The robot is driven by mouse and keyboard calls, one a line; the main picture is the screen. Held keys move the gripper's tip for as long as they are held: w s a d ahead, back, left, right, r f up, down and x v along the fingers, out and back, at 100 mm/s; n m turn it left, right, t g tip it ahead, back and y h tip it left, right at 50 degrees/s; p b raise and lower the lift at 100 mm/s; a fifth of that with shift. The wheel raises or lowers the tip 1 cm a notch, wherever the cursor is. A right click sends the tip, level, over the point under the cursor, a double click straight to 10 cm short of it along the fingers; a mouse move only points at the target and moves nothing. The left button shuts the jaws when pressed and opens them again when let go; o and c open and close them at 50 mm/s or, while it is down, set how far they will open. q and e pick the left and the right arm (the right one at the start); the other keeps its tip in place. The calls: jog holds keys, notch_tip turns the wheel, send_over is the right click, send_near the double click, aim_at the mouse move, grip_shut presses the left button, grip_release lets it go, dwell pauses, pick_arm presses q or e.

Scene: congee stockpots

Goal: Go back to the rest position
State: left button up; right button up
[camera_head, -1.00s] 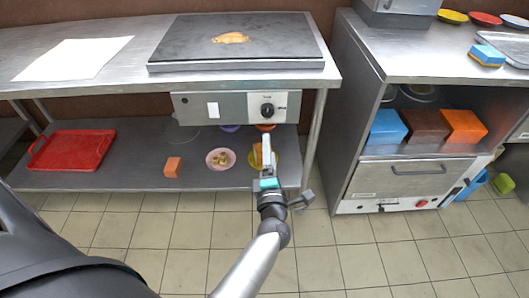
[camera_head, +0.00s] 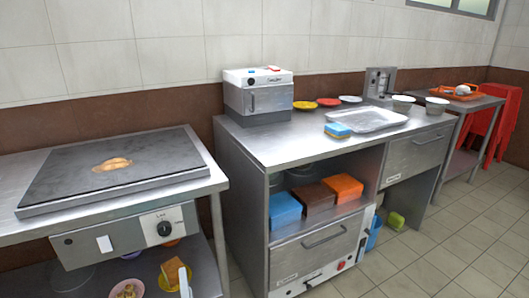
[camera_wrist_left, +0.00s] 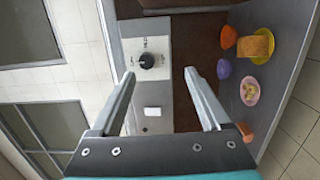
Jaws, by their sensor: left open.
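My left gripper (camera_wrist_left: 160,75) is open in the left wrist view, with nothing between its two fingers. The griddle's control panel with its black knob (camera_wrist_left: 147,60) shows beyond the fingers. In the head view only a pale piece of my left gripper (camera_head: 185,284) shows at the bottom edge, in front of the lower shelf. My right gripper is not in view.
The griddle (camera_head: 112,167) bears a browned food piece (camera_head: 112,164). Below it, a yellow bowl (camera_wrist_left: 268,55) with a tan block (camera_wrist_left: 254,46) and a pink bowl (camera_wrist_left: 250,97) stand on the shelf.

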pick_arm(q)
jog(key=s+d+f+m+g+h+p, duration=0.2)
jog(key=s+d+f+m+g+h, duration=0.15)
jog(key=s+f+m, duration=0.35)
jog(key=s+d+f+m+g+h+p, duration=0.25)
jog(key=s+f+m+h, duration=0.2)
jog(key=f+m, duration=0.4)
jog(key=s+a+f+m+g+p, duration=0.2)
jog(key=s+a+f+m+g, duration=0.2)
jog(key=s, duration=0.8)
jog(key=s+a+f+m+g+y+p, duration=0.1)
jog(key=s+a+f+m+g, duration=0.3)
jog(key=s, duration=0.9)
notch_tip(320, 180, down, 2)
jog(key=shift+s+f+m+p, duration=0.25)
jog(key=shift+m+p, duration=0.4)
jog(key=shift+m, duration=0.4)
jog(key=shift+c, duration=0.4)
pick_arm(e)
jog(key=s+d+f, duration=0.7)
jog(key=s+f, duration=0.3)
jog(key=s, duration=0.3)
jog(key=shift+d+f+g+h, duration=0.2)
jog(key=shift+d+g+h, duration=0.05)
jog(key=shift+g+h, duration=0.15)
